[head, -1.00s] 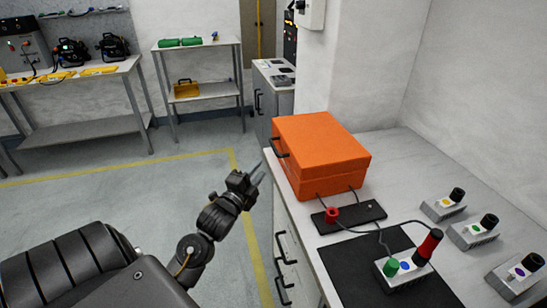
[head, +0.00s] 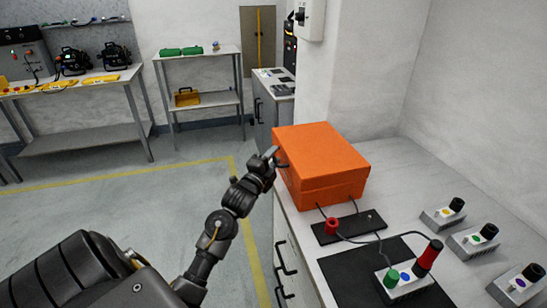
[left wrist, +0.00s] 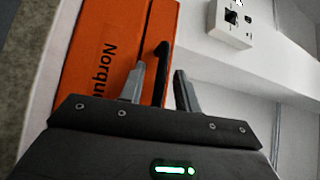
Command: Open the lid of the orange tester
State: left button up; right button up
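The orange tester (head: 322,152) is a box with its lid shut, standing at the far end of the bench. In the left wrist view its orange side (left wrist: 108,45) shows part of a black word. A black handle (left wrist: 160,75) sticks out from that side. My left gripper (head: 273,154) is at the box's left side, at the handle. In the left wrist view the two fingers of the left gripper (left wrist: 161,70) are apart, with the handle between them; I cannot tell whether they touch it. My right gripper is not in view.
On the bench (head: 400,175), a black strip with a red plug (head: 331,225) lies before the tester, cabled to it. A small box with green and red parts (head: 403,281) stands on a black mat (head: 345,270). Several small grey boxes stand right. Open floor lies left.

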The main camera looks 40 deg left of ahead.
pick_arm(q)
jog(key=shift+w, duration=0.15)
jog(key=shift+c, duration=0.4)
grip_shut()
